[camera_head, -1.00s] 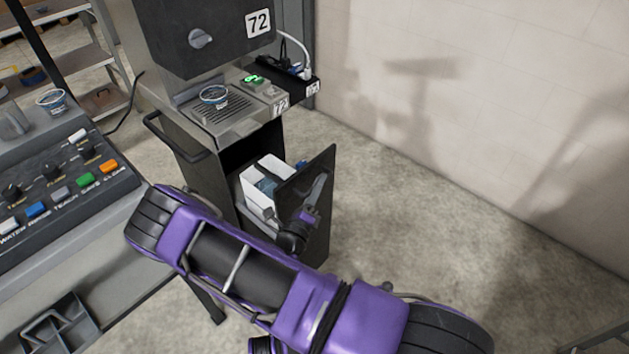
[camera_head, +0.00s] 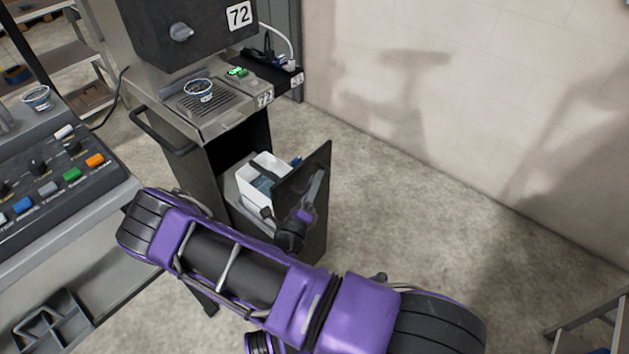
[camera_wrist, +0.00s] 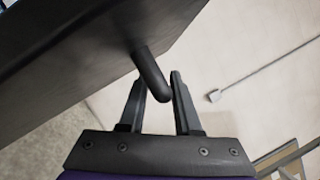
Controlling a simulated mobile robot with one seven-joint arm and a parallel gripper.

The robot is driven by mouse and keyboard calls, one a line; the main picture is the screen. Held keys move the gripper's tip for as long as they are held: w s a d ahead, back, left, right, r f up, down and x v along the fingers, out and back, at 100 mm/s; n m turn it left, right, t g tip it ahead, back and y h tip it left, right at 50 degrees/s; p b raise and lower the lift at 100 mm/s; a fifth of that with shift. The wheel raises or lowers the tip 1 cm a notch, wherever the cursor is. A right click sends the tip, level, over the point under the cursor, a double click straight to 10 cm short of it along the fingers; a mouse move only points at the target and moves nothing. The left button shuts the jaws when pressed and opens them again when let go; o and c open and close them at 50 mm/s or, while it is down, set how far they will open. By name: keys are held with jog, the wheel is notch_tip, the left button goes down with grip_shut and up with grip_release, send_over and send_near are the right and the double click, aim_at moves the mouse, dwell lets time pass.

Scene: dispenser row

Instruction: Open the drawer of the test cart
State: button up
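The test cart (camera_head: 178,165) is a grey and black cabinet numbered 72. Its drawer (camera_head: 308,180) stands pulled out, with a dark front panel and a white box (camera_head: 258,188) with blue contents inside. The drawer front (camera_wrist: 75,60) fills the upper left of the wrist view. Its dark bar handle (camera_wrist: 150,75) reaches in between the fingers of my gripper (camera_wrist: 160,95). The fingers stand apart on both sides of the handle, with a visible gap at the right finger. In the head view my gripper (camera_head: 300,218) is at the drawer front, mostly hidden by my arm.
A control panel (camera_head: 60,165) with coloured buttons stands at left. A cup (camera_head: 199,90) sits on the cart's top grille. A side handle (camera_head: 160,132) juts from the cart. Bare floor (camera_head: 420,215) lies to the right, with a metal frame (camera_head: 600,325) at the lower right.

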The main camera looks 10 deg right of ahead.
jog(key=shift+o, duration=0.8)
jog(key=b+v, duration=0.1)
jog(key=v, duration=1.6)
jog(key=shift+s, duration=0.15)
jog(key=shift+a, duration=0.1)
